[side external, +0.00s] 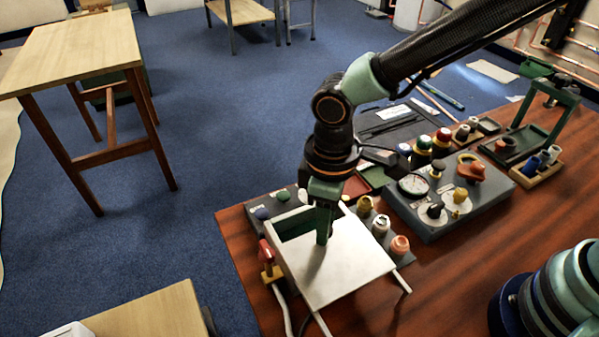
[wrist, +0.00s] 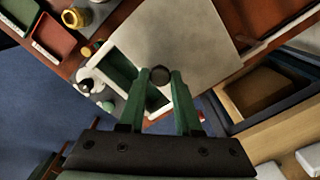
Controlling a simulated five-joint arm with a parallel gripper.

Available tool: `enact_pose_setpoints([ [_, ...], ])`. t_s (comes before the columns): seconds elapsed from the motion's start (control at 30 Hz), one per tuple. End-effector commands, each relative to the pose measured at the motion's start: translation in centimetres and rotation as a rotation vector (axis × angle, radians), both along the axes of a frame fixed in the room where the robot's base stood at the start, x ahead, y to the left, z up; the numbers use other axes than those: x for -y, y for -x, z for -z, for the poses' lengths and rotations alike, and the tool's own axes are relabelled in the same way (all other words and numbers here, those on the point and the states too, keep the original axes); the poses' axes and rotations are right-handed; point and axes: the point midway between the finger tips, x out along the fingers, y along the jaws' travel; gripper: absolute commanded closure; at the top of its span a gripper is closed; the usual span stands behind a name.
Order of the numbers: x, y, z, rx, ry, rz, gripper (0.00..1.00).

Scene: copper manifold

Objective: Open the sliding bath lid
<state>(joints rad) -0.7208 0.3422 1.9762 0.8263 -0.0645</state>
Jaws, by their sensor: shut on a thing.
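The sliding lid (side external: 343,268) is a flat pale plate on the bath (side external: 276,251), a whitish box at the table's front left corner. The lid covers most of the bath. A gap at its far-left end shows the dark green inside, also seen in the wrist view beside the lid (wrist: 205,45). My gripper (side external: 322,240) points down at the lid's edge by this gap. In the wrist view its green fingers (wrist: 160,88) are shut on a dark round knob (wrist: 160,75) on the lid. The knob is hidden in the side view.
Rails (side external: 403,283) stick out past the lid's near-right end. A red-handled valve (side external: 267,256) stands at the bath's left. Several capped bottles (side external: 381,226) line its far-right side. A grey control panel (side external: 447,205) with a gauge stands further right. Bare table lies in front.

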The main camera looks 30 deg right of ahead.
Motion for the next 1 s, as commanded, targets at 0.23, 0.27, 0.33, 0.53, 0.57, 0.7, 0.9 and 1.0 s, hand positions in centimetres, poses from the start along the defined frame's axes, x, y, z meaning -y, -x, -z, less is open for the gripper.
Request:
enact_pose_setpoints([
  [0.23, -0.2, 1.8, -0.2, 0.008, -0.008, 0.000, 1.00],
  [0.27, -0.2, 1.8, -0.2, 0.008, -0.008, 0.000, 1.00],
  [0.33, -0.2, 1.8, -0.2, 0.008, -0.008, 0.000, 1.00],
  [0.53, -0.2, 1.8, -0.2, 0.008, -0.008, 0.001, 0.52],
  [0.57, -0.1, 1.8, -0.2, 0.007, -0.007, 0.001, 0.41],
  [0.7, -0.1, 1.8, -0.2, 0.005, -0.005, 0.001, 0.37],
  [0.9, 0.0, 1.9, -0.2, 0.004, -0.004, 0.000, 0.37],
  [1.0, -0.1, 1.9, -0.8, 0.005, -0.005, 0.000, 0.37],
])
